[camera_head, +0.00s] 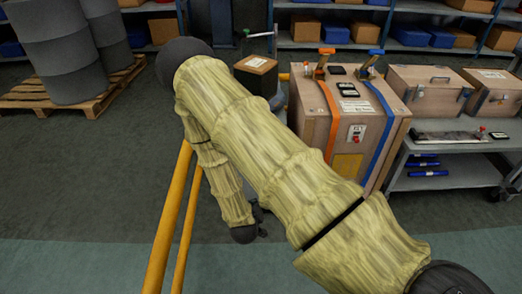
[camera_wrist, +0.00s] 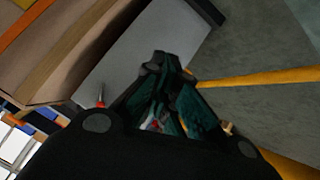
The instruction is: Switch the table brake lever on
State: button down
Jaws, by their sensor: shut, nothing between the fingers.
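In the wrist view my gripper (camera_wrist: 166,64) is shut and empty, its dark fingers meeting near the middle. Its tips show over a grey flat surface (camera_wrist: 125,65), close to that surface's edge. A small red-tipped part (camera_wrist: 100,96), which may be the brake lever, stands left of my fingers and apart from them. A small red and white thing (camera_wrist: 154,124) shows in the gap between the finger links; I cannot tell what it is. In the head view my arm hides most of the area around my gripper, and I cannot make out the lever's position there.
A large wooden crate (camera_head: 318,120) with orange and blue straps stands right of my arm. A grey cart (camera_head: 445,178) with cases is farther right. A yellow rail (camera_head: 168,225) runs left of my forearm. Drums on a pallet (camera_head: 45,92) stand far left; the floor between is open.

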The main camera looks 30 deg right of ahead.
jog(key=w+d+r+m+h+b, duration=0.2)
jog(key=w+r+m+h+b, duration=0.1)
jog(key=w+b, duration=0.4)
jog(key=w+d+r+m+h+b, duration=0.2)
jog(key=w+r+m+h+b, duration=0.2)
jog(key=w+h+b, duration=0.3)
jog(key=shift+w+d+r+t+h, duration=0.15)
jog(key=shift+w+r+t+h, duration=0.3)
jog(key=shift+w+h, duration=0.4)
jog(key=shift+w, duration=0.15)
jog(key=b+x, duration=0.4)
jog(key=x, duration=1)
jog(key=shift+f, duration=0.25)
